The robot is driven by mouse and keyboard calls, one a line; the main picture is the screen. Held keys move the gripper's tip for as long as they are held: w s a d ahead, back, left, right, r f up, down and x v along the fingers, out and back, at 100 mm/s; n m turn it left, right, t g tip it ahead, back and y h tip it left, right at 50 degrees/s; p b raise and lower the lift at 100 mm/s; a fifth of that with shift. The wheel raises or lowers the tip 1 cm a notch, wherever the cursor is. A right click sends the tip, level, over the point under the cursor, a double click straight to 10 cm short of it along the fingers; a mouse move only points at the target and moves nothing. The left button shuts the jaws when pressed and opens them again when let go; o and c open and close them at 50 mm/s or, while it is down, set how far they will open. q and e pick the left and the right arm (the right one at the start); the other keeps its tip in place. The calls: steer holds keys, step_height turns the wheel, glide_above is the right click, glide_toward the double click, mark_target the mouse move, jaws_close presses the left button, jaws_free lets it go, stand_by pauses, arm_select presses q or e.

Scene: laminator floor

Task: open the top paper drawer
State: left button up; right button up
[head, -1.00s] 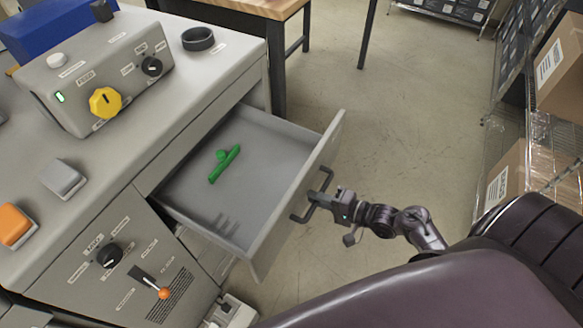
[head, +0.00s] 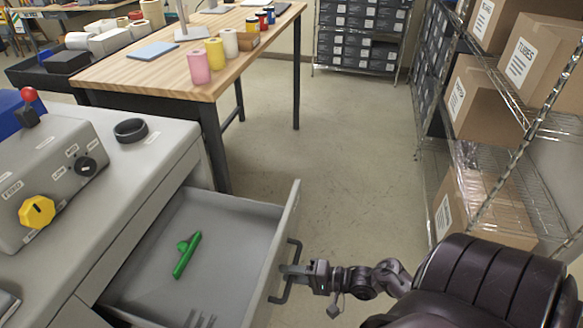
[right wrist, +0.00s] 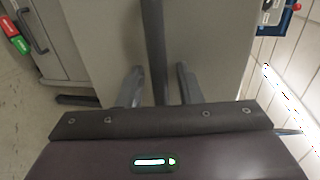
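The top paper drawer (head: 225,215) is pulled well out of the grey machine cabinet in the head view. A green tool-like object (head: 187,256) lies on its floor. The drawer's dark handle (head: 291,254) sticks out from its front. My right gripper (head: 285,270) is at this handle. In the right wrist view the handle bar (right wrist: 154,45) runs between the two fingers of my right gripper (right wrist: 159,85), which stand apart with narrow gaps beside the bar. The grey drawer front (right wrist: 205,40) lies behind it. My left gripper is not in view.
A wooden-topped workbench (head: 150,75) with coloured rolls stands behind the cabinet. A wire shelf (head: 490,180) with cardboard boxes stands at the right. The floor (head: 330,140) between them is clear. A yellow knob (head: 37,211) and a black ring (head: 130,130) are on the cabinet top.

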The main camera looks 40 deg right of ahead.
steer(key=b+v, duration=0.1)
steer(key=v, duration=0.6)
steer(key=shift+s+d, duration=0.2)
steer(key=shift+s, duration=0.15)
stand_by(0.4)
